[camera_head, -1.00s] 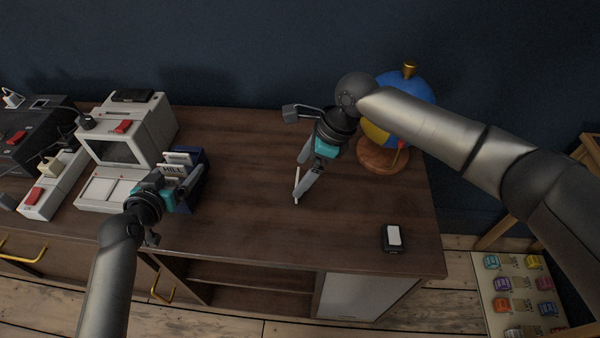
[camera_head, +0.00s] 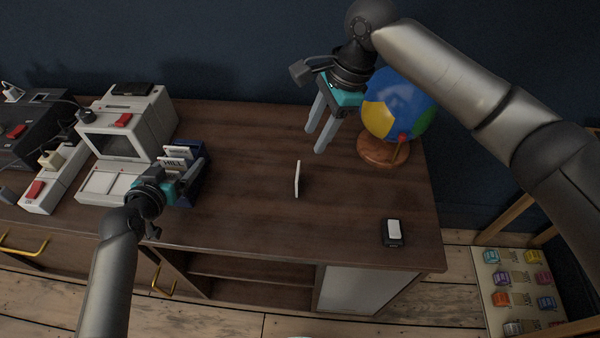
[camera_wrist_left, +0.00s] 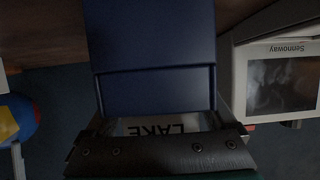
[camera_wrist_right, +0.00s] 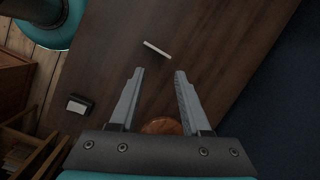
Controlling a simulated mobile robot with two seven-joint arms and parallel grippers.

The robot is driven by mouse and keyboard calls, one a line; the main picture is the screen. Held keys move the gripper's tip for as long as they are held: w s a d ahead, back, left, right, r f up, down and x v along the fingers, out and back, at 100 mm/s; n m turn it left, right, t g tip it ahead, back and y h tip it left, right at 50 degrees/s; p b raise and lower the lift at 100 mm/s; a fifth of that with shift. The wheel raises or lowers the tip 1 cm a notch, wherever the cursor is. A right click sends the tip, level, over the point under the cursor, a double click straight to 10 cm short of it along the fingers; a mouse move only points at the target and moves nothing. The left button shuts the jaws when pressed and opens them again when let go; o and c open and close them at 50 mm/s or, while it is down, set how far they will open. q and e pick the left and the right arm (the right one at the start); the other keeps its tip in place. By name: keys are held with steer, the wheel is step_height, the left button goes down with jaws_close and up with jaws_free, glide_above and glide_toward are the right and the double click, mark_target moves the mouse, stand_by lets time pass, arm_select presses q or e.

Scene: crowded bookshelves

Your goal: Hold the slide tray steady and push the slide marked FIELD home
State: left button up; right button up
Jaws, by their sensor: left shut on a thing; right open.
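The dark blue slide tray (camera_head: 203,160) stands on the desk beside the grey viewer, with several white slides in it; one label reads HILL (camera_head: 173,162). In the left wrist view the tray (camera_wrist_left: 153,45) fills the middle, and a slide reading LAKE (camera_wrist_left: 165,129) shows partly. My left gripper (camera_head: 188,180) is shut on the tray. A thin white slide (camera_head: 297,178) stands on edge on the open desk; it also shows in the right wrist view (camera_wrist_right: 157,49). Its marking cannot be read. My right gripper (camera_head: 313,140) is open and empty, apart from that slide. No FIELD label is readable.
A globe on a wooden base (camera_head: 377,150) stands right of my right gripper. A small black box with a white top (camera_head: 393,232) lies near the desk's front right. The viewer (camera_head: 125,140) stands left of the tray. The desk between tray and lone slide is clear.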

steer(key=n, duration=0.1)
steer(key=a+n+h, duration=0.1)
steer(key=n, duration=0.1)
steer(key=shift+w+a+n, duration=0.1)
steer(key=shift+a+n, duration=0.05)
steer(key=shift+n, duration=0.15)
steer(key=n+h, duration=0.2)
steer(key=n, duration=0.7)
glide_above(298, 172)
steer(key=f, duration=0.6)
steer(key=shift+w+f, duration=0.25)
steer(key=shift+f, duration=0.05)
steer(key=shift+s+f, duration=0.15)
steer(key=shift+f, duration=1.2)
steer(key=shift+s+f, duration=0.1)
steer(key=shift+f, duration=1.2)
jaws_close()
